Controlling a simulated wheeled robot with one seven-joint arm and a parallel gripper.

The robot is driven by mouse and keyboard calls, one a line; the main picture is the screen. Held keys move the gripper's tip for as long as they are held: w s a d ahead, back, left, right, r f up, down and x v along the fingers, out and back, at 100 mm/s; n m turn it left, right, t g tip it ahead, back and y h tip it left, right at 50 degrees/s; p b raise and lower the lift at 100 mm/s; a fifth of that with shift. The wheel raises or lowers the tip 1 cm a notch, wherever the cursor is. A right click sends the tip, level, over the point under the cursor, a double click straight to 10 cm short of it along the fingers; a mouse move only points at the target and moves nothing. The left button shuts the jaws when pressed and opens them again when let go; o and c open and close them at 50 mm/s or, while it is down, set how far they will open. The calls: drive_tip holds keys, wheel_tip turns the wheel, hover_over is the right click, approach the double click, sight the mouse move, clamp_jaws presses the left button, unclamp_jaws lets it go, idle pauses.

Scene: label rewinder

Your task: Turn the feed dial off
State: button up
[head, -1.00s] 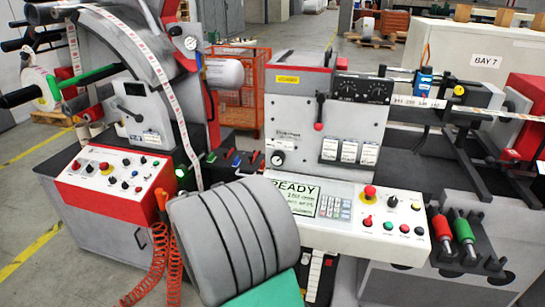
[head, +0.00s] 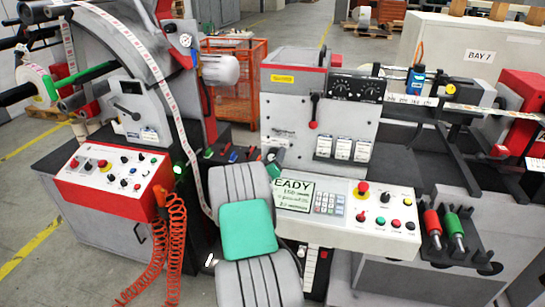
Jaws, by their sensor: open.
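The feed dial cannot be singled out, as the labels are too small to read. A black box with two round dials (head: 357,88) sits on top of the middle machine in the head view. A black knob (head: 385,197) stands on the white control panel (head: 345,231) below it, right of the red mushroom button (head: 361,188). The left machine's red-edged panel (head: 108,195) also carries several dark knobs. My grey arm with its green joint cover rises at the bottom centre and hides the left end of the display. I cannot make out my gripper.
A lit display (head: 293,195) and keypad (head: 329,204) sit on the white panel. A red-handled lever (head: 314,112) stands out from the machine front. A coiled red hose (head: 165,245) hangs left of my arm.

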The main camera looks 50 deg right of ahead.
drive_tip(key=c, duration=1.4)
drive_tip(key=shift+o, duration=0.2)
drive_tip(key=shift+n, duration=0.3)
drive_tip(key=n+b, duration=0.1)
drive_tip(key=n, duration=0.2)
drive_tip(key=shift+a+f+b, duration=0.1)
drive_tip(key=shift+b, duration=0.25)
drive_tip(key=shift+n+b, duration=0.35)
drive_tip(key=shift+n, duration=1.65)
drive_tip(key=o, duration=1.4)
drive_tip(key=shift+c, duration=0.2)
